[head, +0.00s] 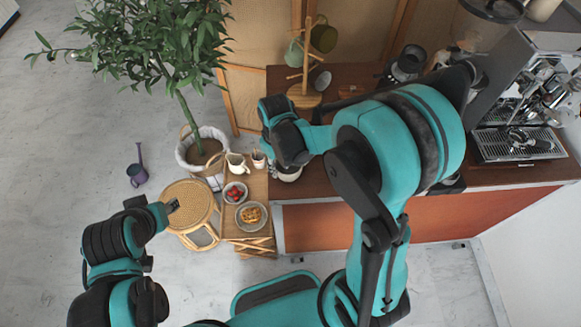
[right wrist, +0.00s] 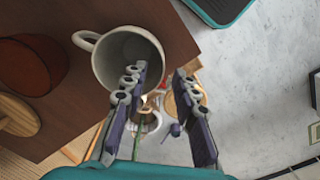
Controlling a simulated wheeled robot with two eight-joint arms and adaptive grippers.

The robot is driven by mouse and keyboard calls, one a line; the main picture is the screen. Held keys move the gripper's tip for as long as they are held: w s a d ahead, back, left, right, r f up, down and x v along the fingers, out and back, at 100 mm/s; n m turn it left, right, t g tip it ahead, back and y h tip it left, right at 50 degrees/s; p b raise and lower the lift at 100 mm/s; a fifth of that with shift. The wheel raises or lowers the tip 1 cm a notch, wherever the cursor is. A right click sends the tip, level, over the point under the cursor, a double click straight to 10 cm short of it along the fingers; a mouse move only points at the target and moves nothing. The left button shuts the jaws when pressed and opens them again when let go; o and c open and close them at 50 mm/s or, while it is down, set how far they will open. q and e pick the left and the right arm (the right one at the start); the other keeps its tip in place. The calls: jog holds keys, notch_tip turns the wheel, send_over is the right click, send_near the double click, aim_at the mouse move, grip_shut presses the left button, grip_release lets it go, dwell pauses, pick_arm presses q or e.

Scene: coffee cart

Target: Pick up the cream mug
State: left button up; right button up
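The cream mug (right wrist: 128,58) stands at the edge of the brown counter, its opening showing and its handle toward the upper left in the right wrist view. In the head view only part of the mug (head: 289,174) shows below my right gripper (head: 290,150). In the right wrist view my right gripper (right wrist: 162,88) is open and empty. One finger overlaps the mug's near wall and the other is outside it, over the floor. I cannot tell whether a finger touches the mug. My left gripper (head: 170,207) is at the left, above the stool, with its fingers too small to read.
A mug tree (head: 305,95) with several mugs stands on the counter (head: 310,185). An espresso machine (head: 520,140) is at the right. A low wooden table (head: 258,190) beside the counter holds a pitcher, strawberries and a pastry plate. A plant (head: 185,110) and wicker stool (head: 188,200) stand left.

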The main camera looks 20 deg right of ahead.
notch_tip(320, 180, down, 3)
jog(key=shift+r+b, duration=0.1)
jog(key=shift+b, duration=0.2)
jog(key=shift+s+f, duration=0.1)
jog(key=shift+f, duration=0.2)
grip_shut()
jog(key=shift+r, duration=0.55)
jog(key=r, duration=0.1)
jog(key=r+p, duration=0.1)
jog(key=r, duration=0.2)
jog(key=shift+s+d, duration=0.25)
jog(key=shift+s, duration=0.1)
jog(key=s+d+r+p, duration=0.2)
jog(key=s+d+r, duration=0.4)
jog(key=s, duration=0.2)
jog(key=shift+s+d+p, duration=0.25)
jog(key=shift+d+p, duration=0.05)
jog(key=shift+p, duration=0.05)
